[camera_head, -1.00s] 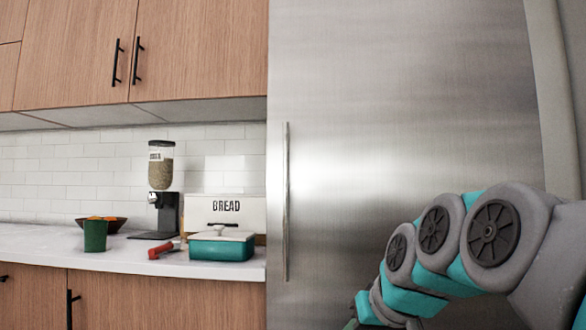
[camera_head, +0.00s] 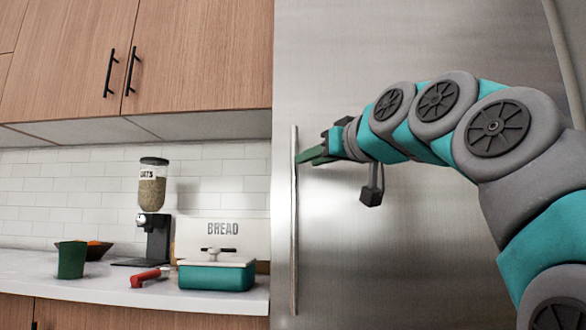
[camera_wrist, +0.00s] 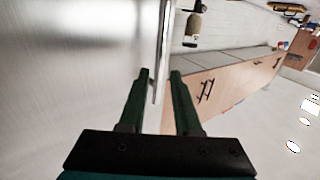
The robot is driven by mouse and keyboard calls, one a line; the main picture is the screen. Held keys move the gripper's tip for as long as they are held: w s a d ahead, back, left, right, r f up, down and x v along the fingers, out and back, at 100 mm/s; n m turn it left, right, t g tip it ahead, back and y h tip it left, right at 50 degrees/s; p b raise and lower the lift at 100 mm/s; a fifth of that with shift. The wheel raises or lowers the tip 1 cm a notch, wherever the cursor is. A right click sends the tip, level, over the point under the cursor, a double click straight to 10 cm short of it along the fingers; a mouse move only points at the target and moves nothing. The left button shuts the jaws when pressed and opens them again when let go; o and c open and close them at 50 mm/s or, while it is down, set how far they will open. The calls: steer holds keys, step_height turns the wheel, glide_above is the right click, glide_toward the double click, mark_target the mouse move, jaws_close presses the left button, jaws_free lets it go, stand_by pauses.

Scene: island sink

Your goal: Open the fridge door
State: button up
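The fridge door (camera_head: 380,45) is a large brushed-steel panel and looks shut. Its long, thin vertical handle (camera_head: 294,235) runs near the door's left edge. My gripper (camera_head: 299,158) has green fingers and is at the upper part of the handle in the head view. In the wrist view the fingers of my gripper (camera_wrist: 160,73) are spread apart. The handle (camera_wrist: 164,40) shows between the fingertips there, with a gap to each finger. The steel door (camera_wrist: 75,60) fills the left of the wrist view. Whether a finger touches the handle or door is not clear.
Left of the fridge, a white counter (camera_head: 100,297) holds a teal box (camera_head: 217,277), a bread box (camera_head: 190,230), a cereal dispenser (camera_head: 153,190), a red-handled item (camera_head: 146,277) and a green cup (camera_head: 71,260). Wooden cabinets (camera_head: 190,60) hang above.

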mark_target(296, 165)
steer(key=p+x, duration=0.1)
steer(key=x, duration=0.6)
jaws_close()
stand_by(0.3)
stand_by(1.2)
